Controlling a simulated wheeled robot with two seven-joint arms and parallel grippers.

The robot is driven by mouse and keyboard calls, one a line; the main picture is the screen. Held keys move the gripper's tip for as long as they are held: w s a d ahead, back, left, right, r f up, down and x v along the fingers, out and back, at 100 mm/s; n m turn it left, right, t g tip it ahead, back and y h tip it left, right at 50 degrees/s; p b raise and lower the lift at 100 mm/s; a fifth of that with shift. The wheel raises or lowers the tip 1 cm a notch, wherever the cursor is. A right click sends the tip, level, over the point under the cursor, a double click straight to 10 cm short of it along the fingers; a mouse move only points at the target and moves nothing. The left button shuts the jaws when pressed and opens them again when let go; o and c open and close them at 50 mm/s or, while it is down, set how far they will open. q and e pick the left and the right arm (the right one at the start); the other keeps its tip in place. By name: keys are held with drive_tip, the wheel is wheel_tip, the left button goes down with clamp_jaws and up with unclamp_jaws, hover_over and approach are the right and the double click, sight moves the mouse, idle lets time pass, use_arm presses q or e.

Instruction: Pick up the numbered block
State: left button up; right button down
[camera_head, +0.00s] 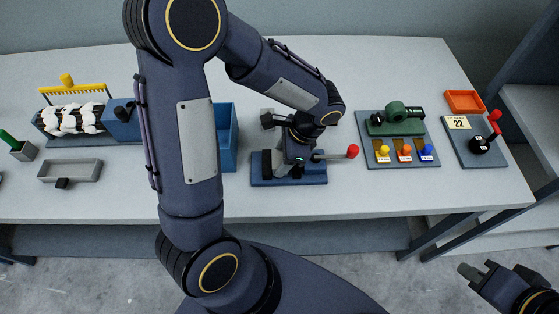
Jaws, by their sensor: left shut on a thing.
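My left gripper (291,160) points down at a dark blue fixture (262,181) in the middle of the table. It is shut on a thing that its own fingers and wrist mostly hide. I cannot tell whether that thing is the numbered block, and no number shows on it. A lever with a red knob (352,151) sticks out to the right of the fixture. A cream card with 22 (458,122) stands on the right-hand board. My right gripper (478,270) is low at the bottom right, off the table, apart from everything, with its fingertips seemingly separated.
Right of the fixture is a board (372,127) with a green machine (397,119) and yellow, orange and blue knobs. An orange tray (464,101) lies behind the 22 card.

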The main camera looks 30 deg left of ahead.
sight(276, 159)
use_arm(q)
drive_tip(key=c, duration=0.4)
drive_tip(key=shift+r, duration=0.1)
drive_tip(key=shift+w+r, duration=0.1)
drive_tip(key=shift+r, duration=0.35)
wheel_tip(276, 159, up, 2)
drive_tip(key=shift+r, duration=0.15)
drive_tip(key=shift+s+d+r+p, duration=0.2)
drive_tip(key=shift+s+d+r, duration=1.1)
drive_tip(key=shift+d+r, duration=0.7)
drive_tip(key=shift+s+d+r+p, duration=0.15)
drive_tip(key=shift+s+d+r, duration=1.1)
drive_tip(key=shift+d+r, duration=0.75)
drive_tip(key=shift+s+d+r+p, duration=0.2)
drive_tip(key=shift+s+d+r, duration=1.1)
drive_tip(key=shift+d+r, duration=0.7)
drive_tip(key=shift+a+r, duration=0.1)
